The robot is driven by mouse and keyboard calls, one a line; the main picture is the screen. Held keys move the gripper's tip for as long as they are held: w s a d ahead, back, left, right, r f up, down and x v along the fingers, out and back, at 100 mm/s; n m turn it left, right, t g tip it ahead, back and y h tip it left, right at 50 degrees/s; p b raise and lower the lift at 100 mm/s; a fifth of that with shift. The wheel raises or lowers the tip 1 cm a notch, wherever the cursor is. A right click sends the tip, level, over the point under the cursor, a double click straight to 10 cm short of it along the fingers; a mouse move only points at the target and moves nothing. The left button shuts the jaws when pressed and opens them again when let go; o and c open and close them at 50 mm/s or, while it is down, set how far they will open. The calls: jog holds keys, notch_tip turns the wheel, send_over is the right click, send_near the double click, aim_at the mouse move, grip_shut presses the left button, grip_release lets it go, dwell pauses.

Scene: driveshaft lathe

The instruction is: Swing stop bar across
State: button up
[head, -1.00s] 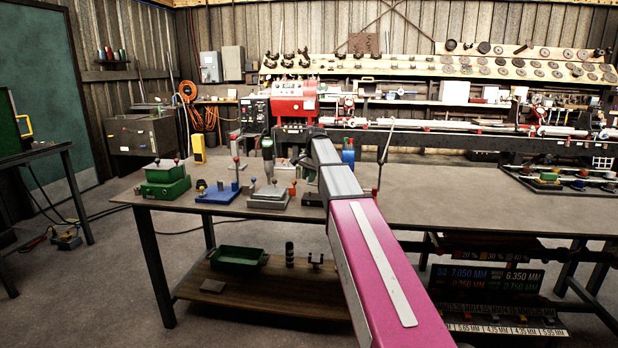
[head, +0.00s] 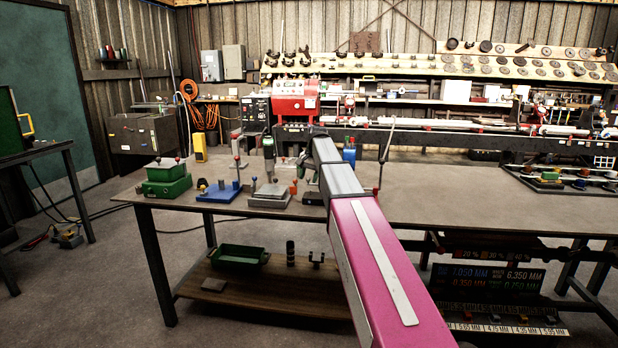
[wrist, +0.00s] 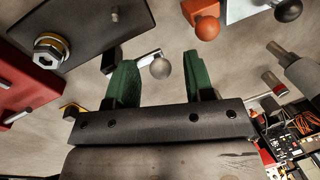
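My gripper (wrist: 155,68) is open in the wrist view, its two green fingers apart. A short metal bar with a silver ball end (wrist: 160,67) shows between the fingers, nearer the left one; I cannot tell whether it touches. It may be the stop bar, but the frames do not settle this. A dark plate (wrist: 85,30) with a hex nut and brass-coloured washer (wrist: 50,50) lies at upper left. In the head view my arm reaches over the workbench (head: 440,195); its end is by the grey fixture (head: 270,196), and the fingers are hard to make out.
In the wrist view a red block (wrist: 25,85) is at left and an orange knob (wrist: 206,26) at upper right. In the head view a green box (head: 165,182) and a blue fixture (head: 219,193) stand left.

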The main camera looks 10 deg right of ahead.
notch_tip(320, 180, up, 11)
jog(key=s+d, duration=0.1)
jog(key=d, duration=0.1)
jog(key=shift+f, duration=0.2)
dwell(0.4)
